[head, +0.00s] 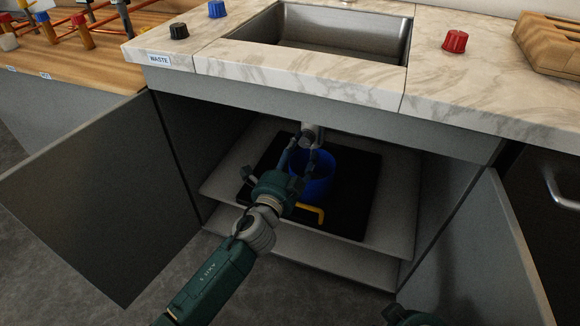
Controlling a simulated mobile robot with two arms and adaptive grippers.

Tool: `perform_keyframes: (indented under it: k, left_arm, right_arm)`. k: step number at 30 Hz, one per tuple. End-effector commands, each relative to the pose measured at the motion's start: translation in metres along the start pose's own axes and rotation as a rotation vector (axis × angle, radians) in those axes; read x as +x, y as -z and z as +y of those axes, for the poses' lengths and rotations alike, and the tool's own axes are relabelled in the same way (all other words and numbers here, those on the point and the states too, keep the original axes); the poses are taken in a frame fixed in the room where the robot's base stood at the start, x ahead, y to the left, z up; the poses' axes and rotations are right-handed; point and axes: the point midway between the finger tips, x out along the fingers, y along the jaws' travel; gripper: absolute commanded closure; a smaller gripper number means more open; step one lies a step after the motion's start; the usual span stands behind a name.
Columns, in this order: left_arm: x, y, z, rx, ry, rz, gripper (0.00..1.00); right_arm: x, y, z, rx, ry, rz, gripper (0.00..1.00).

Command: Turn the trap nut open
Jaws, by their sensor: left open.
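The sink cabinet stands open, and a grey trap pipe with its nut (310,134) hangs under the sink in the head view. My left gripper (306,150) reaches into the cabinet with its fingers open, one on each side of the trap fitting. I cannot tell whether the fingers touch it. The gripper partly hides the pipe's lower part. A blue bucket (319,180) stands below the trap on a black mat (358,198).
Cabinet doors stand open at left (95,205) and right (490,260). A yellow handle-like piece (316,211) lies in front of the bucket. The steel sink (335,35) is above, with a red knob (455,41) on the marble counter (300,72).

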Motion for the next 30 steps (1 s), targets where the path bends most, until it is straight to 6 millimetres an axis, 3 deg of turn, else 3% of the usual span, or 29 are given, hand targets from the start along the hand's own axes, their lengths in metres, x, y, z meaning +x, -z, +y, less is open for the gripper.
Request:
perform_keyframes:
  k: [6, 12, 18, 30]
  left_arm:
    - [-0.05, 0.0, 0.002, 0.0, -0.004, 0.0, 0.48]
    - [-0.083, 0.0, 0.002, 0.0, -0.003, 0.0, 0.48]
    - [-0.094, -0.001, 0.001, 0.002, -0.001, -0.001, 0.48]
    - [-0.094, -0.001, 0.001, 0.002, -0.001, -0.001, 0.48]
  right_arm:
    - [0.0, 0.0, 0.0, 0.0, 0.0, 0.0, 0.74]
    - [0.0, 0.0, 0.0, 0.0, -0.001, 0.0, 0.74]
    - [0.0, 0.0, 0.0, 0.0, -0.001, 0.0, 0.74]
    - [0.0, 0.0, 0.0, 0.001, -0.001, 0.0, 0.74]
